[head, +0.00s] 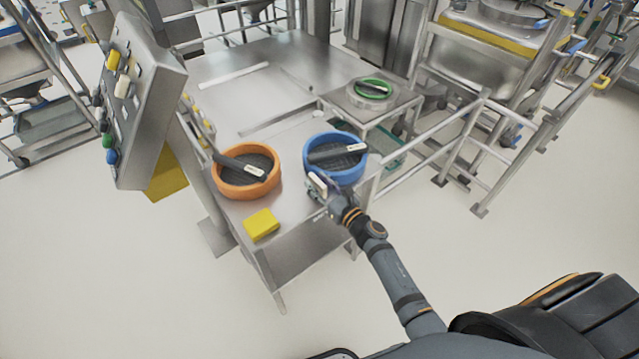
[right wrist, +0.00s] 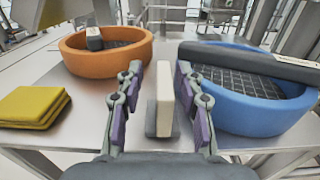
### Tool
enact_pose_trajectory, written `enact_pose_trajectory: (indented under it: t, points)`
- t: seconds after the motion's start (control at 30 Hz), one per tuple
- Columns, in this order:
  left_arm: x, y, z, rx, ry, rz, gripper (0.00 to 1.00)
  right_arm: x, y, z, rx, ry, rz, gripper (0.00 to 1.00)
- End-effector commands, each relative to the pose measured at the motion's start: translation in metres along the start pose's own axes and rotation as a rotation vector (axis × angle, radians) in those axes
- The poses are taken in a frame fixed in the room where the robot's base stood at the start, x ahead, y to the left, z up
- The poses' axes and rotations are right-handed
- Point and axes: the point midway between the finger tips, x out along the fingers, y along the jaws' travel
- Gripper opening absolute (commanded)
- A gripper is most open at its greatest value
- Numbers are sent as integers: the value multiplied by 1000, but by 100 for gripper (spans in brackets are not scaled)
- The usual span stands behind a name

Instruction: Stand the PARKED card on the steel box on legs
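A small cream card (right wrist: 170,98) stands upright on a grey foot on the steel table; no writing on it is readable from here. It also shows in the head view (head: 317,185), at the table's front edge by the blue bin. My right gripper (right wrist: 159,80) is open, with one finger on each side of the card and a gap visible on both sides. A steel box-like stand on legs (head: 398,101), with a green-ringed round lid on top, stands behind the blue bin. I cannot tell for sure that it is the named box. My left gripper is out of view.
An orange bin (head: 219,182) and a blue bin (head: 346,177), each with a dark bar across it, stand beside the card on the steel table (head: 270,110). A yellow folded cloth (head: 262,224) lies at the front. A button panel (head: 150,80) rises at left; rails stand right.

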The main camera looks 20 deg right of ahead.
Motion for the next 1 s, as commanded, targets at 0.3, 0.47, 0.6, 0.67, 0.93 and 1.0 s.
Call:
enact_pose_trajectory:
  t: [0.3, 0.47, 0.6, 0.67, 0.93, 1.0]
  points:
    - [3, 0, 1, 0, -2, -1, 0, -11, -1, -2, -2, 1, 0, 37]
    - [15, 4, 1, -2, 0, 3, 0, -48, -1, -6, -4, 4, 0, 37]
    - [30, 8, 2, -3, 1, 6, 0, -82, 0, -7, -4, 3, 2, 37]
    - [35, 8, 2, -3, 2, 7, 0, -94, 1, -6, -2, 3, 5, 37]
    - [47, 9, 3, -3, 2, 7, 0, -120, 0, -1, 0, 1, 1, 37]
    - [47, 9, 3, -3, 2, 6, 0, -120, 0, 0, -1, 0, 1, 37]
